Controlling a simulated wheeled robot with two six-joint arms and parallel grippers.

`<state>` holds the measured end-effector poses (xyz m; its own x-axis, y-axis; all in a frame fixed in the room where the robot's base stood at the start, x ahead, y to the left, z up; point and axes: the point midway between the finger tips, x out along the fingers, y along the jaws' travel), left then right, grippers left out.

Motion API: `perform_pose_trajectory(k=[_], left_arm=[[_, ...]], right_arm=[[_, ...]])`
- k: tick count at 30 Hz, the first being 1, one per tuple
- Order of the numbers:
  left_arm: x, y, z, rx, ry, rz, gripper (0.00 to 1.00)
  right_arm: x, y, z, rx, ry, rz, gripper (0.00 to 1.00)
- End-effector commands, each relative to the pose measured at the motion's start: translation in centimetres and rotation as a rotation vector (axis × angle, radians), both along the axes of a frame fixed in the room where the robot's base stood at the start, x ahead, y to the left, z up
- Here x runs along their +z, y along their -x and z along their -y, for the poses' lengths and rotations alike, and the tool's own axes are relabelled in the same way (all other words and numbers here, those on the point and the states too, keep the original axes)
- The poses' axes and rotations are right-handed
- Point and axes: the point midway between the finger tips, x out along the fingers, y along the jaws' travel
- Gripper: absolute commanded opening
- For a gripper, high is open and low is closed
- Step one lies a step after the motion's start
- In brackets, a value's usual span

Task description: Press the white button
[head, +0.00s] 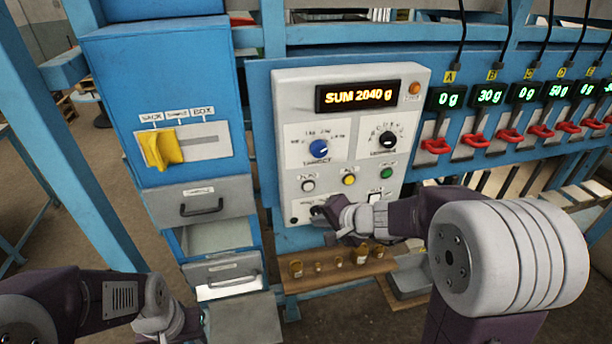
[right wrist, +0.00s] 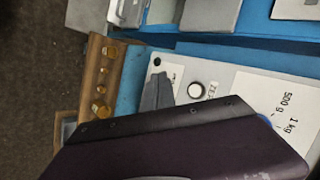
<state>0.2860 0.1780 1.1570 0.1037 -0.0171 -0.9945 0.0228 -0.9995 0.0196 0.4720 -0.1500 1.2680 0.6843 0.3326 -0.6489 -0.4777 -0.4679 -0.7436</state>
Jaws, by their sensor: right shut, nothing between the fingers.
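The white button (head: 308,185) is a small round button low on the left of the light grey control panel (head: 290,100). It also shows as a white disc with a dark ring in the right wrist view (right wrist: 196,90). My right gripper (head: 320,212) is shut and empty, just below the white button in the head view. In the right wrist view its grey fingertip (right wrist: 157,92) is beside the button, apart from it in the picture. Whether it touches the panel cannot be told. My left gripper (head: 172,326) is at the bottom left, partly cut off, its fingers unclear.
A yellow button (head: 348,179) and a green button (head: 386,172) sit right of the white one. Blue (head: 319,148) and black (head: 388,139) knobs are above. A wooden rack (head: 340,272) with brass weights lies below the panel. A blue cabinet (head: 165,80) stands left.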

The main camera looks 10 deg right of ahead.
Motion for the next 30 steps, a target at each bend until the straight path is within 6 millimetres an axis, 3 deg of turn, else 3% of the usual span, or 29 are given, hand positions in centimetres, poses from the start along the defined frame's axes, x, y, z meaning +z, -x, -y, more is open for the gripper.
perform_pose_trajectory(k=[1, 16, 30], left_arm=[[1.3, 0.0, 0.0, 0.0, 0.0, 0.0, 0.36], [1.5, 0.0, 0.0, 0.0, 0.0, 0.0, 0.36], [4.7, 0.0, 0.0, 0.0, 0.0, 0.0, 0.36]], right_arm=[[1.1, 0.0, 0.5, -0.012, 0.0, -0.004, 0.0], [1.0, -0.4, 0.9, -0.02, 0.0, -0.008, 0.0], [1.0, -6.9, 0.6, -0.019, 0.001, -0.008, 0.0]])
